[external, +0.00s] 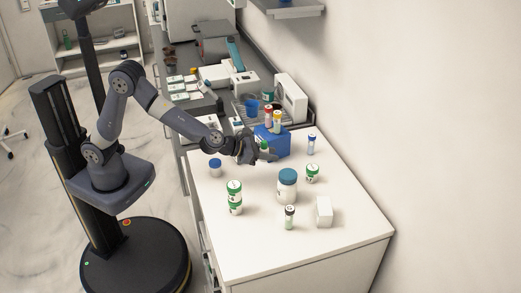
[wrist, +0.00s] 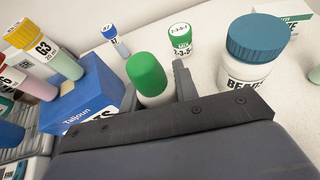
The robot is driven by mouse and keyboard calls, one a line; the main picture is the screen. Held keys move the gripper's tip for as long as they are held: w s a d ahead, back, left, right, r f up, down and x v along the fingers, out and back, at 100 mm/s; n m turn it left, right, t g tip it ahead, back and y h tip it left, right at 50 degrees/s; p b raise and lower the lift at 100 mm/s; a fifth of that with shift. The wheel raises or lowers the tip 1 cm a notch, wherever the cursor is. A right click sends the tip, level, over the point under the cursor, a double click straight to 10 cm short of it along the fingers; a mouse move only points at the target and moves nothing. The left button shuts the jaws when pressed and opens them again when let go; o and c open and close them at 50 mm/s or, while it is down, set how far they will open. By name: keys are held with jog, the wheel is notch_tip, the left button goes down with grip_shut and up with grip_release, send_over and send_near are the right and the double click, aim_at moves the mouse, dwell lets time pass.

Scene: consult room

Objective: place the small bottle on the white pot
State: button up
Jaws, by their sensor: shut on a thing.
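A small white bottle with a green cap (wrist: 150,78) is held in my gripper (external: 260,154), which is shut on it. The bottle's green cap (external: 264,145) shows beside the blue box in the external view; its lower part is hidden by my gripper. A large white pot with a blue lid (external: 287,188) stands upright on the white counter, right of and nearer than my gripper. It shows at the right of the wrist view (wrist: 248,72), with a partly hidden label. My gripper is apart from it.
A blue box (wrist: 82,98) bearing several capped tubes stands close by my gripper. Green-lidded white pots (external: 312,173) (external: 235,190), a blue-capped vial (external: 312,144), a blue-lidded jar (external: 215,167), a dark-capped vial (external: 290,217) and a white box (external: 324,212) stand around the counter.

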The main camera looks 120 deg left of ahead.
jog(key=s+d+r+n+g+y, duration=0.1)
jog(key=s+d+r, duration=0.2)
jog(key=s+r, duration=0.25)
jog(key=n+g+y+p, duration=0.1)
jog(key=n+g+y, duration=0.1)
send_over(219, 160)
notch_tip(219, 160, down, 9)
jog(key=shift+w+d+r+b, duration=0.1)
jog(key=shift+r+b, duration=0.1)
jog(key=shift+b, duration=0.35)
jog(key=shift+f+b, duration=0.25)
jog(key=shift+b, duration=0.1)
jog(key=o, duration=0.9)
jog(key=shift+r+h, duration=0.1)
jog(key=shift+h, duration=0.2)
jog(key=shift+o, duration=0.2)
jog(key=shift+r, duration=0.1)
jog(key=shift+r+p, duration=0.15)
jog(key=shift+p, duration=0.35)
jog(key=b+v, duration=0.1)
jog(key=v, duration=1.1)
jog(key=shift+f, duration=0.25)
